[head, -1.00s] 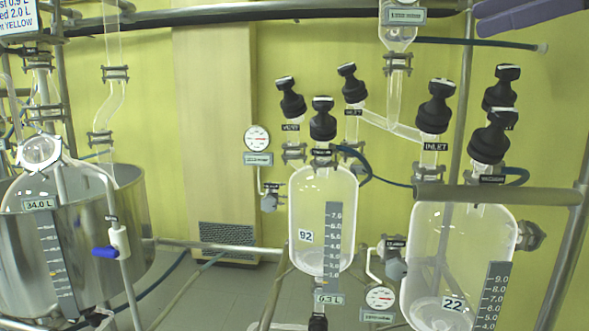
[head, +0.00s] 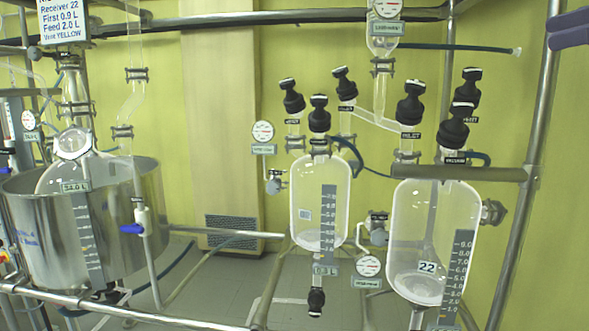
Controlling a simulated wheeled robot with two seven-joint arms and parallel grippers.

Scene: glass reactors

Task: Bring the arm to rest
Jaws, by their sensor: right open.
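My right gripper (head: 570,32) shows only in part, as dark purple fingers at the upper right edge of the head view. It is open, nothing shows between its fingers, and the rest of it and its arm are outside the picture. It appears in front of the yellow wall, to the right of the glass vessels and apart from them in the picture. My left gripper is not in view.
Receiver 22 (head: 437,235) and a smaller glass receiver (head: 319,205) hang on the metal frame, with black-knobbed valves above. A steel pot (head: 140,235) with a glass reactor stands left. A frame post (head: 524,170) stands near my right gripper.

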